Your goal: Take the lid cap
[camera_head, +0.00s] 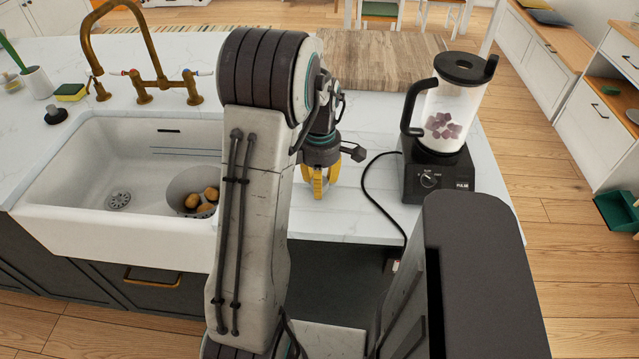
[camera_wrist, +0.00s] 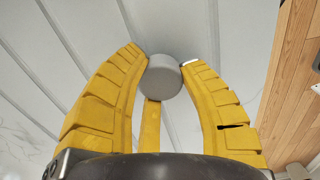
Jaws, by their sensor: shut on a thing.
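My gripper (camera_head: 319,192) is low over the white counter, between the sink and the blender. In the wrist view its yellow fingers are closed around a small round grey piece, which I take to be the lid cap (camera_wrist: 163,76). The cap sits between the fingertips, with its smooth flat face showing. In the head view the cap cannot be made out. I cannot tell whether it touches the counter. The blender (camera_head: 437,155) stands upright to the right of my gripper, with a dark lid (camera_head: 463,66) on its jar and purple chunks inside.
A white sink (camera_head: 60,215) with a bowl of brown, potato-like items lies to the left. A brass faucet (camera_head: 140,60) rises behind it. A wooden board (camera_head: 385,62) lies behind my gripper. A black cord (camera_head: 375,195) runs from the blender over the counter's front edge.

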